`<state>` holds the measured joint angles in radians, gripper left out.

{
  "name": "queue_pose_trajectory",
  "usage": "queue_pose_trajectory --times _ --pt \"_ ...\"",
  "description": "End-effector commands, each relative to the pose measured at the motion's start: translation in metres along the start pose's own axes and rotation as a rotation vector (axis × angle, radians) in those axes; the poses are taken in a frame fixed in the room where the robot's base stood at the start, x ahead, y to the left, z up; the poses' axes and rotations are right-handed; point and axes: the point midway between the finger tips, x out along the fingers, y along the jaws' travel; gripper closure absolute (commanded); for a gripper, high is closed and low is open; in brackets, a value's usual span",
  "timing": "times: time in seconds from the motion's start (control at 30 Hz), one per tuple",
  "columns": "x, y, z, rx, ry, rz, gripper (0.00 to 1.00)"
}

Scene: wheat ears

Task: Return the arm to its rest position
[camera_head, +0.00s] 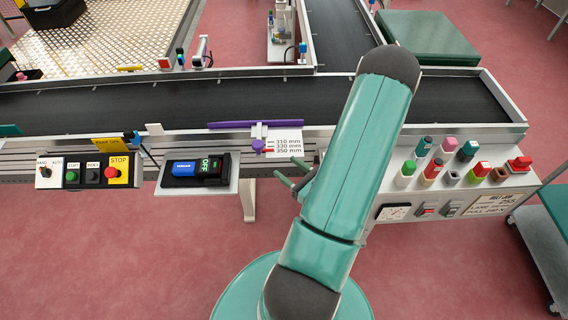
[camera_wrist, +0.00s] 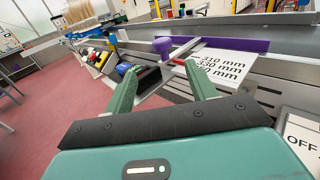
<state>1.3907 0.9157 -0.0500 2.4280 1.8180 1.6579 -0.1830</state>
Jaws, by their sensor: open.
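My arm (camera_head: 345,165) is teal with dark grey joints. It rises from its round base at the bottom and reaches up across the conveyor's front edge. My gripper (camera_head: 286,167) shows only in part, left of the arm. Its green fingers point left, over the gap below the length label. In the wrist view my gripper (camera_wrist: 161,66) is open, with two green fingers spread apart and nothing between them. Beyond them are a purple-topped stop (camera_wrist: 205,45) and a white label (camera_wrist: 218,66) reading 310, 330 and 350 mm. The arm hides part of the conveyor's front rail.
A black conveyor belt (camera_head: 230,95) crosses the view. In front are a button box (camera_head: 97,171), a shelf (camera_head: 195,187) with a blue-and-black device, and a grey panel (camera_head: 455,190) with coloured buttons. A cart (camera_head: 540,245) stands at right. Red floor is clear at lower left.

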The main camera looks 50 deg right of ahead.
Motion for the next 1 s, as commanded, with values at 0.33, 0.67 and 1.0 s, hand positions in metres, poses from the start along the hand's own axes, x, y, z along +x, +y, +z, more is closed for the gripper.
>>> queue_pose_trajectory --times 0.33,0.67,1.0 --pt "0.001 0.001 0.001 -0.002 -0.001 0.005 0.44" --pt "0.051 0.079 0.064 -0.194 -0.002 0.455 0.44" --pt "0.056 0.205 0.127 -0.612 0.031 1.127 0.44"
